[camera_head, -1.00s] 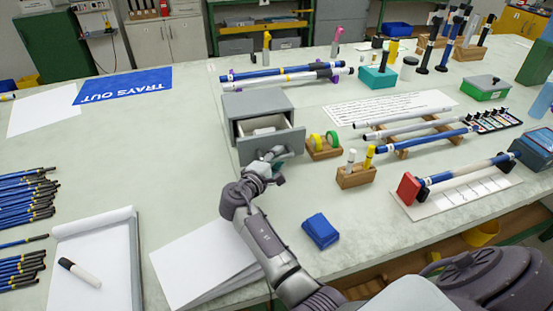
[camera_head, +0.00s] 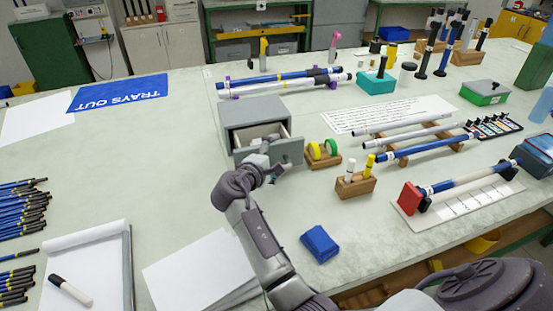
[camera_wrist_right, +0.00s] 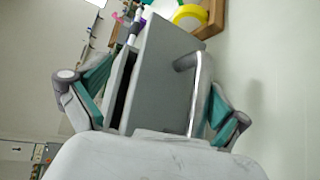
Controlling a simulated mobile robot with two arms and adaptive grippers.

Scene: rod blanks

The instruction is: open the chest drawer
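The grey chest (camera_head: 252,111) stands on the table left of centre in the head view. Its drawer (camera_head: 286,152) is pulled part way out, and pale contents show inside. My right gripper (camera_head: 270,169) is at the drawer front and partly hides it. In the right wrist view, the drawer front (camera_wrist_right: 158,75) and its metal bar handle (camera_wrist_right: 196,95) lie between the widely spread fingers of my right gripper (camera_wrist_right: 155,103). The fingers look open; contact with the handle is unclear. My left gripper is not in view.
Green and yellow tape rolls on a wooden holder (camera_head: 322,160) stand just right of the drawer. Rods (camera_head: 280,82) lie behind the chest.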

